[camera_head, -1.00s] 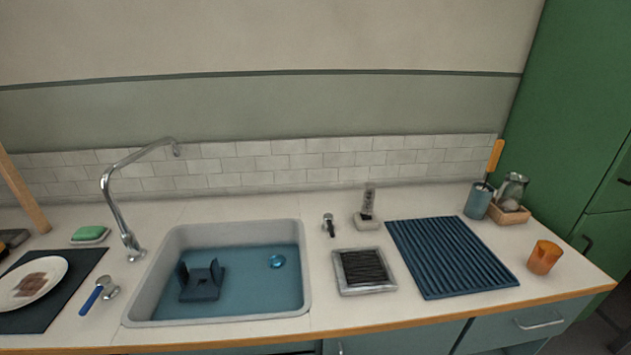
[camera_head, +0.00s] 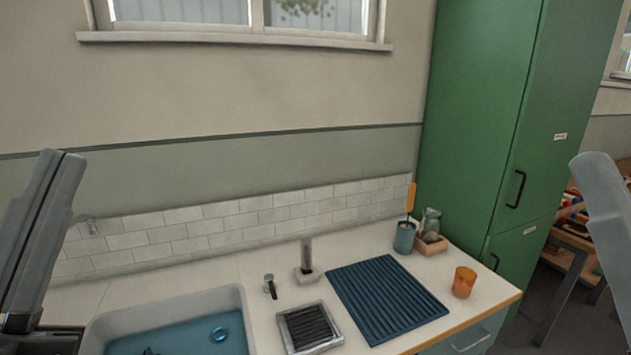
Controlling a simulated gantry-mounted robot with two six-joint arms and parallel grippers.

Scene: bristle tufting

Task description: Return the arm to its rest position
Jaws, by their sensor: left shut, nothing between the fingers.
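My left gripper (camera_head: 58,172) rises at the left edge of the head view, in front of the wall and the sink's left side. Its long grey parts lie close together with a dark seam between them, and it looks shut and empty. It is apart from everything on the counter.
The sink (camera_head: 240,302) with blue water is at the bottom left, cut by the frame. A green cabinet (camera_head: 480,110) rises at the right.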

